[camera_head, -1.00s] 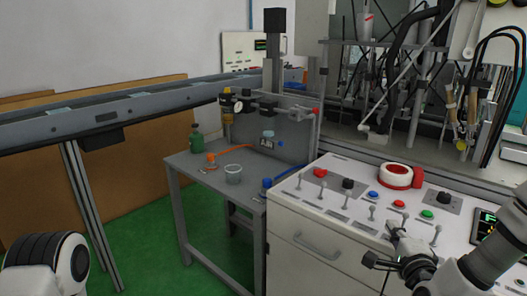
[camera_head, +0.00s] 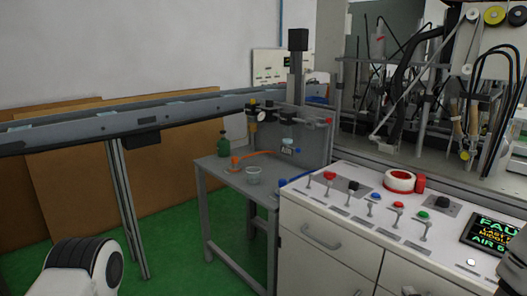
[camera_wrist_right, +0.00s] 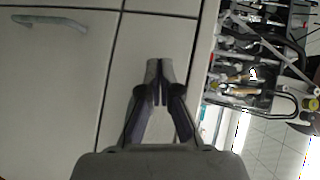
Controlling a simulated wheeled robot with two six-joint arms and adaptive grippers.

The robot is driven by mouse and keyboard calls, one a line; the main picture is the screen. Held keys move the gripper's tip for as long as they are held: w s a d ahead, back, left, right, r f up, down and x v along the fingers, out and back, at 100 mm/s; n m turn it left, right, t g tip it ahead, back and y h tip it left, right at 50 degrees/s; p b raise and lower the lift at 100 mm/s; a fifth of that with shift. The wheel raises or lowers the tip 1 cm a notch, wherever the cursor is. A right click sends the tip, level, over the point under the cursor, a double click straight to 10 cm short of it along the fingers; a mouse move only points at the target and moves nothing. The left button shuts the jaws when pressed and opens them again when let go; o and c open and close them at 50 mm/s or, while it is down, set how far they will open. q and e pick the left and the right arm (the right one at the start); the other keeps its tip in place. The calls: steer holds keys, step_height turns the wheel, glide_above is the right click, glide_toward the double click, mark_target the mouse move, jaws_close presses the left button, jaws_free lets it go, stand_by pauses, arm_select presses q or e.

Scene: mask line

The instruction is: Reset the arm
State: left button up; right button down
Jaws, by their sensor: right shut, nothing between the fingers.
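My right gripper (camera_head: 409,291) barely shows at the bottom edge of the head view, in front of the white control cabinet. In the right wrist view its two fingers (camera_wrist_right: 161,82) meet at the tips, shut and empty. They appear in front of the pale cabinet front (camera_wrist_right: 70,75), with clear room around them; the exact distance cannot be told. A rounded white and black part of my left arm (camera_head: 85,265) shows at the lower left of the head view. My left gripper is out of view.
A conveyor (camera_head: 100,125) runs behind.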

steer(key=s+a+f+n+g+y, duration=0.1)
steer(key=s+a+f+n+g, duration=0.25)
steer(key=s+f, duration=0.4)
steer(key=s+a+f+n+g+y, duration=0.1)
steer(key=s+a+f+n+g, duration=0.25)
steer(key=s+f, duration=0.45)
steer(key=s+a+f+n+g, duration=0.3)
steer(key=s+f+n+g, duration=0.15)
steer(key=s+f, duration=0.35)
steer(key=s+f+n+g, duration=0.2)
steer(key=s+n+g, duration=0.2)
steer(key=s+n, duration=0.25)
step_height(320, 180, up, 16)
steer(key=w+p, duration=0.1)
steer(key=p, duration=1.4)
steer(key=shift+w+d+t+p, duration=0.2)
steer(key=shift+t+p, duration=0.15)
steer(key=shift+p, duration=0.05)
steer(key=shift+f, duration=0.1)
